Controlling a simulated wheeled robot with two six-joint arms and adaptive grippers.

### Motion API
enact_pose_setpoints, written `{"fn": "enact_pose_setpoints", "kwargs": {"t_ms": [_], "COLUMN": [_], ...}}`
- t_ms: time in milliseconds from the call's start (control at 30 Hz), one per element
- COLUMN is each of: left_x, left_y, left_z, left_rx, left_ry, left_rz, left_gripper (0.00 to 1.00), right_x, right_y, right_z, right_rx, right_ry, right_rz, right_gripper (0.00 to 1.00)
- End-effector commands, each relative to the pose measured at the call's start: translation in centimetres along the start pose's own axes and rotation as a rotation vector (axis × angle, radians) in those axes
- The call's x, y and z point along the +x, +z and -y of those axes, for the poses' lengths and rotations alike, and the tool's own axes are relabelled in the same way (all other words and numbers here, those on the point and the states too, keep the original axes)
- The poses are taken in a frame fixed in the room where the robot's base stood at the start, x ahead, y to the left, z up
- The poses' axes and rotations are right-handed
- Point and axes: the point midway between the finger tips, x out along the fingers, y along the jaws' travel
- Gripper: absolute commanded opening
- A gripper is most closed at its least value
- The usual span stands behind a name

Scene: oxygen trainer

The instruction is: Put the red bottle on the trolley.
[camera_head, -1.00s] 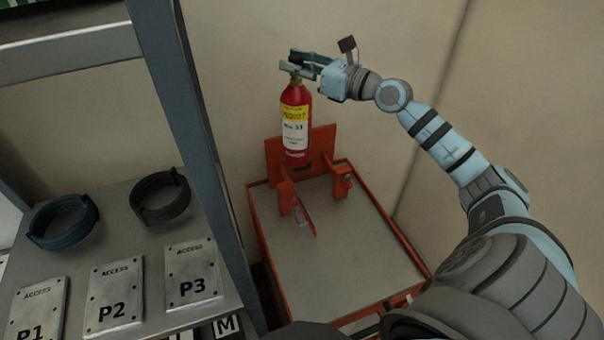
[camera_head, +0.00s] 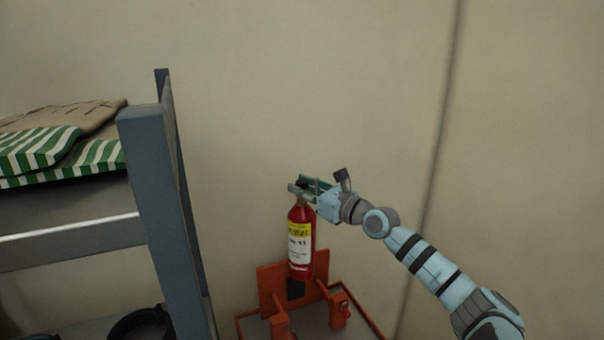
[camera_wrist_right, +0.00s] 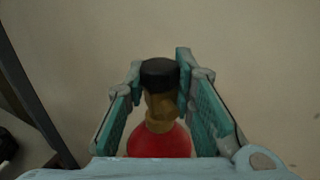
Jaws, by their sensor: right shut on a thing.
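The red bottle (camera_head: 301,240) with a yellow and white label is upright in the head view, in front of the orange bracket of the trolley (camera_head: 267,285). My right gripper (camera_head: 303,189) is shut on its neck at the top. In the right wrist view the bottle's red shoulder (camera_wrist_right: 160,142), brass valve and black cap (camera_wrist_right: 160,73) lie between the two green finger pads. The bottle's base shows at the bracket; I cannot tell whether it rests on the trolley or hangs just above it. My left gripper is not in view.
A grey metal shelf post (camera_head: 165,200) stands left of the trolley. Green-and-white striped packages (camera_head: 60,150) lie on the upper shelf, and a black coil (camera_head: 142,325) lies lower. The beige wall is close behind the bottle; the right side is clear.

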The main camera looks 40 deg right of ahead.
Motion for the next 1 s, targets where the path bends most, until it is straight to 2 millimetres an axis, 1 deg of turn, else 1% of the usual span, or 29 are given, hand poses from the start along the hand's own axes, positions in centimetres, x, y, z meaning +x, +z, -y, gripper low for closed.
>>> {"fn": "enact_pose_setpoints", "kwargs": {"t_ms": [33,100,267,400,500,600,767,900,1000], "left_x": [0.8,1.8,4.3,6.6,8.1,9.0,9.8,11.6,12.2], "left_y": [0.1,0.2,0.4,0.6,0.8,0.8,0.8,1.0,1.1], "left_z": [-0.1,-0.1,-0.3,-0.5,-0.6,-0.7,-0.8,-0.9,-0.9], "left_rx": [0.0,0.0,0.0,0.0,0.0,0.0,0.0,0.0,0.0], "left_ry": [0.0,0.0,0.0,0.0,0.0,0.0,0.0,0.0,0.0], "left_rz": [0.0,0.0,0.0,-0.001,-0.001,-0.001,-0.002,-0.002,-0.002], "left_gripper": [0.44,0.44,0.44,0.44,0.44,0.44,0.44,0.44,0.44], "right_x": [0.0,0.0,0.0,0.0,0.0,0.0,0.0,0.0,0.0], "right_y": [-1.6,-3.7,-8.1,-11.8,-14.1,-15.6,-16.7,-19.4,-20.4], "right_z": [0.0,0.0,0.0,0.0,0.0,0.0,0.0,0.0,0.0], "right_rx": [0.004,0.002,0.003,0.002,0.002,0.001,0.0,0.002,0.0], "right_ry": [-0.001,-0.001,-0.002,-0.001,-0.001,-0.001,0.0,0.0,0.0], "right_rz": [0.002,0.002,0.003,0.002,0.003,0.003,0.004,0.002,0.003], "right_gripper": [0.0,0.0,0.0,0.0,0.0,0.0,0.0,0.0,0.0]}}
